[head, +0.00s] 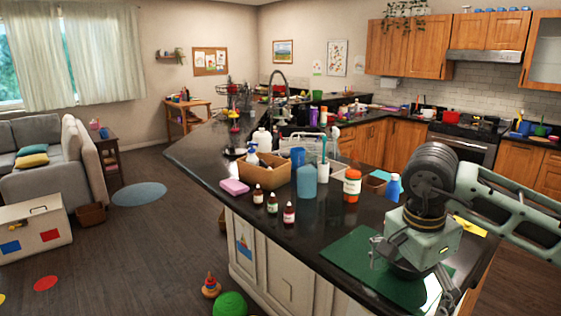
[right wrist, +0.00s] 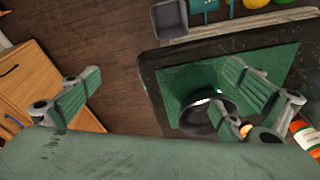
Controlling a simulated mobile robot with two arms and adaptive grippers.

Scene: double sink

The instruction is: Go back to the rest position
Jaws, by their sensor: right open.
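My right gripper (head: 412,268) comes in from the right in the head view and hangs over the green mat (head: 350,258) at the near end of the dark counter. In the right wrist view its two fingers (right wrist: 160,85) are spread wide with nothing between them. A dark bowl (right wrist: 208,132) sits on the green mat (right wrist: 270,70), partly covered by the right finger in that view. In the head view the bowl is mostly hidden under the gripper. My left gripper is not in view.
Behind the mat stand an orange jar (head: 352,186), a teal bottle (head: 307,182), small brown dropper bottles (head: 272,203) and a cardboard box (head: 265,174). A blue bottle (head: 393,187) stands near my arm. Floor is open left of the counter, with a green ball (head: 230,305) there.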

